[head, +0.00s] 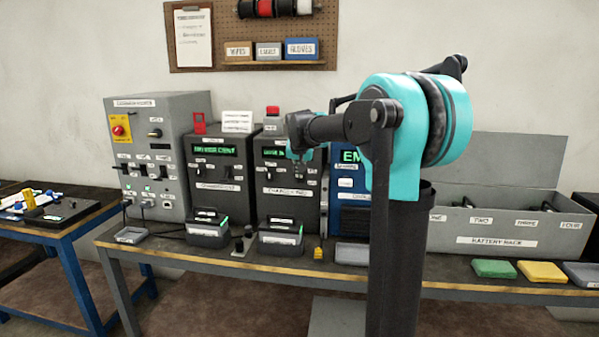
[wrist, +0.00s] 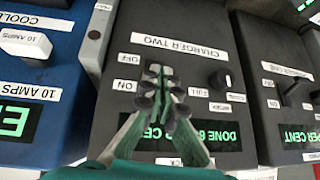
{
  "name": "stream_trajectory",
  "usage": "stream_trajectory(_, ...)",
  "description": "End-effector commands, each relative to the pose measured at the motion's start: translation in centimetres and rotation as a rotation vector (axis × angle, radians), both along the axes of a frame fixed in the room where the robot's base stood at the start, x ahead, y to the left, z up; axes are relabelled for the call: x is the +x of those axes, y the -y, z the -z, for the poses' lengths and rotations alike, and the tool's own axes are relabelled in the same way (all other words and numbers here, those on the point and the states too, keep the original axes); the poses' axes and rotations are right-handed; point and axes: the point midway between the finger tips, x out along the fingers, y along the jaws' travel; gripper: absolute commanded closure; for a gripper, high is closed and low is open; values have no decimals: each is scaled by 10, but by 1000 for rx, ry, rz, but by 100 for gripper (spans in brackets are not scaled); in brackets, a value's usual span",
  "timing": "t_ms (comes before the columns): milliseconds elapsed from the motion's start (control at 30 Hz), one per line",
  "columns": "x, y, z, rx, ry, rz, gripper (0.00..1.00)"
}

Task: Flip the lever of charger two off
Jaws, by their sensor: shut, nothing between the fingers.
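Charger two (head: 283,210) is a dark box with a green display, on the bench in the head view. In the wrist view its face (wrist: 190,45) appears upside down, with a CHARGER TWO label and OFF and ON marks. My gripper (wrist: 160,85) is shut and empty, its fingertips in front of the face beside the OFF and ON marks. In the head view my gripper (head: 301,166) is at the upper front of charger two. The lever is hidden behind the fingers; I cannot tell its position or whether I touch it. A black knob (wrist: 221,79) shows beside the fingers.
Charger one (head: 218,170) stands left of charger two, the blue charger (head: 349,210) right. A grey power cabinet (head: 160,160) is farther left. Battery trays (head: 281,243) sit in front. A battery rack (head: 495,240) is at right. My arm hides part of the bench.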

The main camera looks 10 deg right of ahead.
Motion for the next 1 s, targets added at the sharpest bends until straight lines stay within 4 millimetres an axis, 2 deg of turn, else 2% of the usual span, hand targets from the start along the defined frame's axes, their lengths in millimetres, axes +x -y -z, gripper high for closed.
stream_trajectory(467,-6,-2,9,-39,114,-2,100)
stream_trajectory(1000,-14,-5,42,-166,509,-4,100)
